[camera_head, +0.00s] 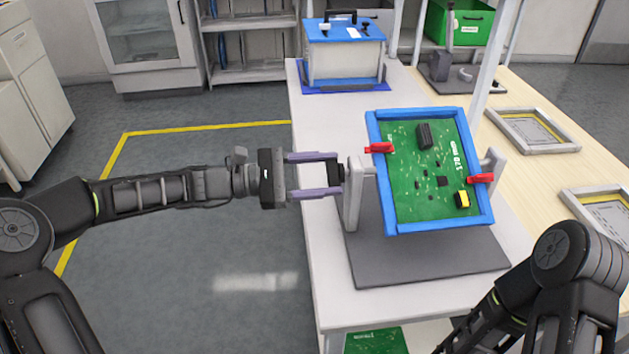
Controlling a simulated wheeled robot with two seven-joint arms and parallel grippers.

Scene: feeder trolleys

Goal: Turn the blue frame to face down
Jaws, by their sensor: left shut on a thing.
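The blue frame (437,229) holds a green circuit board (410,185) with its component side showing toward me, tilted. Red clips (379,148) sit on its left and right sides. The frame hangs between the two light uprights of a stand on a dark grey base plate (430,265). My left gripper (338,174) comes in level from the left, its purple fingers shut on the dark knob (340,173) beside the left upright. The fingers partly hide the knob. My right arm shows at the lower right, but its gripper is out of the picture.
A blue-lidded box (343,66) stands on the white table's far end. A green bin (460,22) and a dark device stand behind the frame. Grey trays (530,131) lie on the wooden surface at right. The floor left of the table is open, marked with yellow tape.

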